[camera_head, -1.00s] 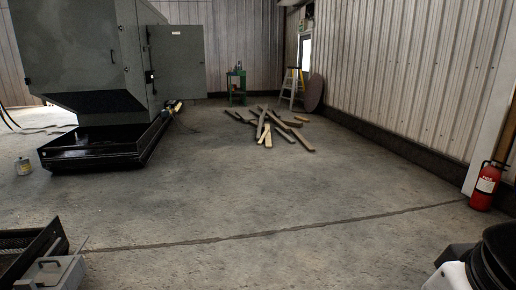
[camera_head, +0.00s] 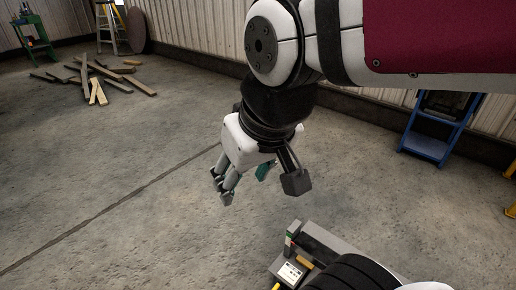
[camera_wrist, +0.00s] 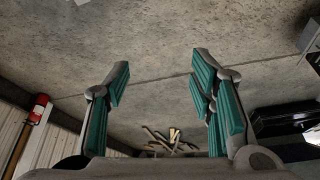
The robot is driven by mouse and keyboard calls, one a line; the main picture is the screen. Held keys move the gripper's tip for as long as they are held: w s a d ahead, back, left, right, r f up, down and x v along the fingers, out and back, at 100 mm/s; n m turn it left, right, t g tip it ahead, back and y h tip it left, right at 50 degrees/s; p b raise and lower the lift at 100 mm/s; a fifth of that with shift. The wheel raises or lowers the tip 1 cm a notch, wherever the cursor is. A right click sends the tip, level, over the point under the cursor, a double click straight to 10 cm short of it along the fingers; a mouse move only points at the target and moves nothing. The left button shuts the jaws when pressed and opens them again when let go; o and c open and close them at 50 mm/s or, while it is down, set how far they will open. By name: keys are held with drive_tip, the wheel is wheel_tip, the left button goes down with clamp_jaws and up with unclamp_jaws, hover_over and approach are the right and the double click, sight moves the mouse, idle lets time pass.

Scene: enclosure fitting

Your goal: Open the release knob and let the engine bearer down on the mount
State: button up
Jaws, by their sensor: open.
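My gripper (camera_head: 245,182) hangs below my arm in the head view, above bare concrete floor. It is open and empty. In the wrist view its two teal-padded fingers (camera_wrist: 160,78) stand wide apart with only floor between them. I cannot make out the release knob, the engine bearer or the mount in either current view. A low black tray-like base (camera_wrist: 282,120) shows at the right edge of the wrist view, well away from the fingers.
Loose wooden planks (camera_head: 95,78) lie at the left, near a green stand (camera_head: 36,42) and a stepladder (camera_head: 108,22). Blue steps (camera_head: 432,140) stand by the wall at right. A fire extinguisher (camera_wrist: 40,108) shows in the wrist view. The floor between is clear.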

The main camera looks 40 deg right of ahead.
drive_tip(key=w+d+f+m+h+b, duration=0.3)
drive_tip(key=w+d+f+m+b, duration=0.5)
drive_tip(key=w+d+f, duration=1.05)
drive_tip(key=s+d+f+m+g+h+b, duration=0.1)
drive_tip(key=s+d+f+m+h+b, duration=0.25)
drive_tip(key=d+f, duration=0.75)
drive_tip(key=s+d+f+m+g+h+b, duration=0.15)
drive_tip(key=s+d+f+m, duration=0.25)
drive_tip(key=s+d+f, duration=0.5)
drive_tip(key=s+d+f+m+g+h+b, duration=0.1)
drive_tip(key=s+d+f+m+g+b, duration=0.15)
drive_tip(key=s+f, duration=0.9)
drive_tip(key=s+d+f+m+g+h+b, duration=0.1)
drive_tip(key=s+d+f+m+g+b, duration=0.2)
drive_tip(key=s+f, duration=0.8)
drive_tip(key=s+a+f+m+g+h+b, duration=0.1)
drive_tip(key=s+a+f+m+g+b, duration=0.25)
drive_tip(key=s+a+f+b, duration=0.95)
drive_tip(key=shift+n+g, duration=0.25)
drive_tip(key=shift+n, duration=0.1)
drive_tip(key=s+d+f+b, duration=0.2)
drive_tip(key=s+f, duration=0.1)
drive_tip(key=s, duration=0.1)
drive_tip(key=s+d+f+b, duration=0.2)
drive_tip(key=s+f, duration=0.1)
drive_tip(key=s, duration=0.1)
drive_tip(key=s+d+f+b, duration=0.2)
drive_tip(key=s+f, duration=0.2)
